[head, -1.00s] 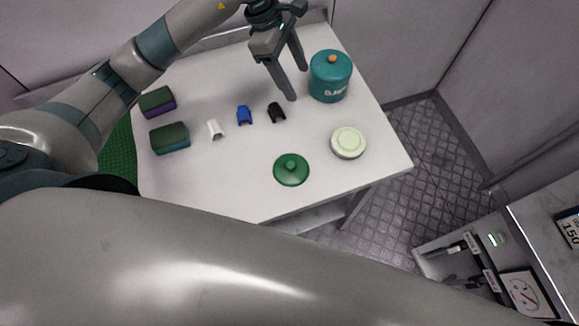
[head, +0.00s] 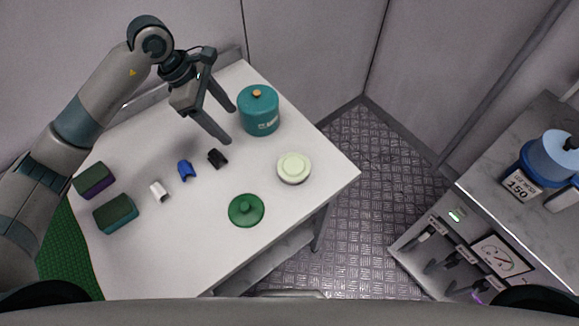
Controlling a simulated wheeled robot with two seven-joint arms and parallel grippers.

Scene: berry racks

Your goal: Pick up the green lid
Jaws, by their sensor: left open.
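The green lid (head: 246,210) is a round disc with a small knob on top. It lies flat on the white table (head: 180,245) near its front edge, with nothing touching it. My left gripper (head: 231,126) is open and empty. It hangs above the back part of the table, just left of the teal canister and well behind the lid. My right gripper is not in view.
A teal canister (head: 259,112) stands at the back right. A pale round dish (head: 294,168) sits right of the lid. Black (head: 218,158), blue (head: 186,170) and white (head: 159,191) clips lie mid-table. Two sponges (head: 116,213) lie at left. The table front is clear.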

